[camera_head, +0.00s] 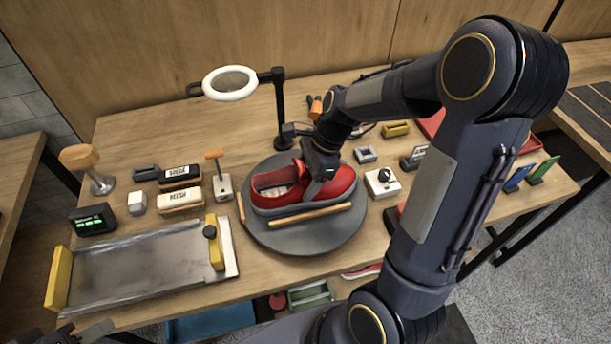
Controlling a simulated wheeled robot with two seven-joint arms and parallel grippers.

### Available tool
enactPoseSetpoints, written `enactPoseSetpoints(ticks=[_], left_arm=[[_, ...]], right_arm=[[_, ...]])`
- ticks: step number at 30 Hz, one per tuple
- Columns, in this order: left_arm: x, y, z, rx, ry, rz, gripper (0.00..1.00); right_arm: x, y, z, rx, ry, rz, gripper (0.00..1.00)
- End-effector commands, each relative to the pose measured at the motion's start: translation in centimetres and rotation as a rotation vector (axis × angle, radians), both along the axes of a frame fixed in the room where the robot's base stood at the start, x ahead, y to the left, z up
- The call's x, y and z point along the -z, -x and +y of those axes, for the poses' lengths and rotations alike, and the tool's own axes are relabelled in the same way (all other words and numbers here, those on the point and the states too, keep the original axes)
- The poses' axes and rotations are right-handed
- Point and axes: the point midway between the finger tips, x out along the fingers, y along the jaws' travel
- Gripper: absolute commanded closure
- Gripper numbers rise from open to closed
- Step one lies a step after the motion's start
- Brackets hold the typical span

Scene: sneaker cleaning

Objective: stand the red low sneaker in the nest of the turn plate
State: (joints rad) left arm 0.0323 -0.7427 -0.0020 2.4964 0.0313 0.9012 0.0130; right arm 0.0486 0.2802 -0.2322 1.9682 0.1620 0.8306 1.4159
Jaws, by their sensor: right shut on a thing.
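The red low sneaker (335,187) has a grey sole and is upright over the round grey turn plate (290,239), its opening towards the left. A wooden bar (310,213) of the nest runs along its near side, and a shorter wooden piece (241,207) stands at the left. I cannot tell whether the sole rests fully on the plate. My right gripper (322,172) is shut on the sneaker from above; its fingertips are partly hidden. My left gripper (78,334) is only partly visible at the bottom left corner, away from the plate; its jaws are unclear.
A ring lamp (230,83) on a post stands behind the plate. A metal tray (140,268) with yellow end blocks lies at left. Brushes (181,200), a lever device (222,186) and a dial box (382,183) stand close around the plate. My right arm covers much of the right side.

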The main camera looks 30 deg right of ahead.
Motion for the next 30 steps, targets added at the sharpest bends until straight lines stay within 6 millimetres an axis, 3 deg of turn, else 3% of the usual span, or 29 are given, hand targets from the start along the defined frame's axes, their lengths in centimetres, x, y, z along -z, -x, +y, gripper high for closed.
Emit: enactPoseSetpoints(ticks=[5,6,10,22,30], left_arm=[[0.2,0.0,0.0,0.0,0.0,0.0,0.64],[0.1,0.0,0.0,0.0,0.0,0.0,0.64],[0.1,0.0,0.0,0.0,0.0,0.0,0.64],[-0.1,0.0,0.0,0.0,0.0,0.0,0.64],[-0.4,0.0,0.0,0.0,0.0,0.0,0.64]], right_arm=[[0.2,0.0,0.0,0.0,0.0,-0.001,0.66],[0.2,0.0,0.0,0.0,0.0,0.0,0.29],[0.2,0.0,0.0,0.0,0.0,0.0,0.12],[-0.7,0.0,-0.3,0.001,0.001,-0.005,0.1],[-5.6,0.4,-2.2,0.002,0.002,-0.008,0.1]])
